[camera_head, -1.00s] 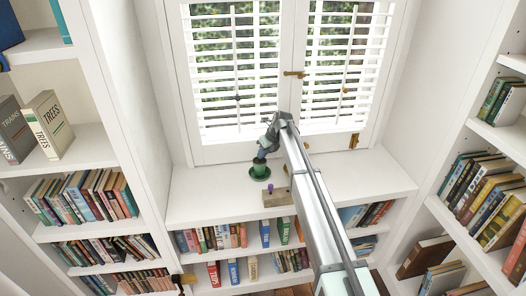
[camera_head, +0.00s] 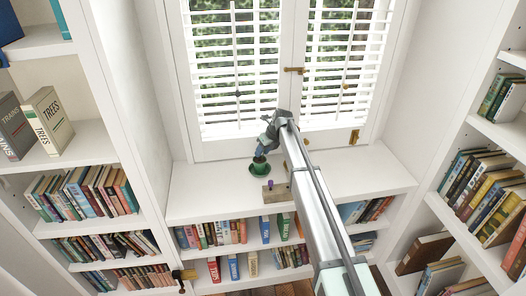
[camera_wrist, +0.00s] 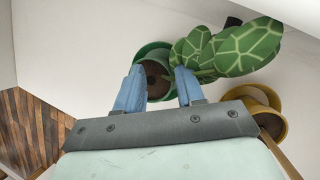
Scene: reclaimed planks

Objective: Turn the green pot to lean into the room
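The green pot (camera_head: 259,161) stands in a green saucer (camera_head: 258,171) on the white window ledge. My gripper (camera_head: 261,154) is right at the pot, coming down from above. In the wrist view its two blue fingers (camera_wrist: 160,72) are apart, one on each side of the pot (camera_wrist: 154,70), with brown soil showing between them. I cannot tell whether they press on the pot or stand just clear of it. Large patterned green leaves (camera_wrist: 240,50) spread to the right of the fingers.
A yellow pot or dish (camera_wrist: 265,120) is right of the gripper in the wrist view. A wooden block (camera_head: 276,194) with a purple top piece (camera_head: 270,184) lies near the ledge's front. Shuttered windows (camera_head: 240,75) stand behind. The ledge's right side (camera_head: 365,172) is clear.

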